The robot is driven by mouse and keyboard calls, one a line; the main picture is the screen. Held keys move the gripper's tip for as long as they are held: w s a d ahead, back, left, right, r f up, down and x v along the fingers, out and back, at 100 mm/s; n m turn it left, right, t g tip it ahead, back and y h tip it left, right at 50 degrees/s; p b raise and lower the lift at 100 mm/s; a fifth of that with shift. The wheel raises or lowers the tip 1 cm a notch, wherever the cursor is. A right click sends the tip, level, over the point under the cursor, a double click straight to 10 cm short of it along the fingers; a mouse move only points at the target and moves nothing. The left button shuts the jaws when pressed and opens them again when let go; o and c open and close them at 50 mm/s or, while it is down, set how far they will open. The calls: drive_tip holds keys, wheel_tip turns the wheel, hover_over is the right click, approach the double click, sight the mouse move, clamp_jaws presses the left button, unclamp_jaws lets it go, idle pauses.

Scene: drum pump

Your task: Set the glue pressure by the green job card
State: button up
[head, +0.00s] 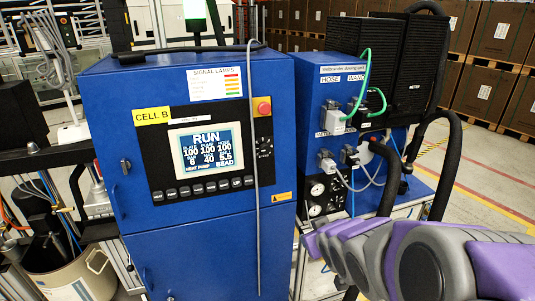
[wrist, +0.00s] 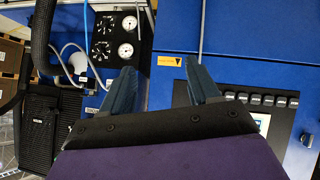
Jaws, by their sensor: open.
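Two white-faced gauges (head: 316,189) sit on a black panel on the blue side unit. They also show near the top of the wrist view (wrist: 127,50), beside dark round fittings; their readings are too small to tell. The blue cabinet's screen (head: 194,149) reads RUN, with rows of figures. No green job card can be made out. My gripper (wrist: 159,63) is open and empty. Its blue fingers point up in the wrist view, toward the blue cabinet front, between gauges and buttons. In the head view my arm hides the area below the gauges.
A red stop button (head: 263,109) is on the cabinet front, with a hanging grey rod (head: 252,180) below it. Hoses and a black cable (head: 447,165) surround the side unit. A drum (head: 78,275) stands at lower left. Open floor (head: 480,165) lies right.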

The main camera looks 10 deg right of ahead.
sight(267, 151)
drive_tip(key=w+a+r+n+t+y, duration=0.35)
drive_tip(key=w+r+t+y, duration=0.25)
drive_tip(key=w+r+t, duration=0.3)
drive_tip(key=shift+g, duration=0.5)
drive_tip(key=x, duration=1.2)
drive_tip(key=d+p+x, duration=0.1)
drive_tip(key=x, duration=0.5)
drive_tip(key=shift+w, duration=0.15)
drive_tip(key=shift+c, duration=0.2)
drive_tip(key=c, duration=1)
drive_tip(key=shift+h, duration=0.3)
